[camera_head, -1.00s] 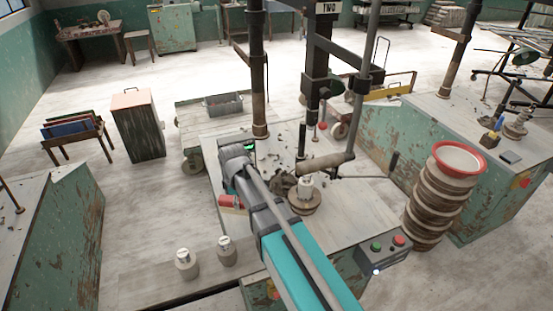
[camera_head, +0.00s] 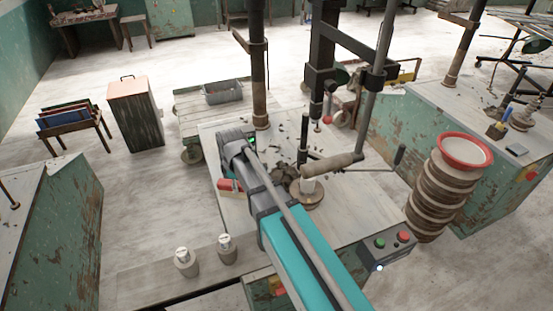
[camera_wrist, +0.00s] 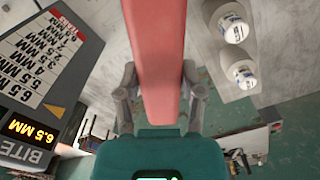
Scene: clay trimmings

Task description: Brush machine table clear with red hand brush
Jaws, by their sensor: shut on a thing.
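The machine table (camera_head: 325,225) stands in the middle of the head view. Dark clay trimmings (camera_head: 280,172) lie in a heap on it near the round chuck (camera_head: 307,197), with loose bits scattered behind. My arm reaches across the table from the front. My gripper (camera_wrist: 160,95) is shut on the red hand brush (camera_wrist: 155,50), whose red body runs up the middle of the wrist view between the fingers. The brush also shows in the head view (camera_head: 230,186), low at the table's left side. Whether its bristles touch the table cannot be told.
Two pale bottles (camera_head: 186,262) stand at the front left. A crank handle (camera_head: 335,165) and upright posts rise over the table. A control box (camera_head: 388,250) sits at the front right, beside a stack of round bats (camera_head: 440,195). A trolley (camera_head: 190,125) stands behind.

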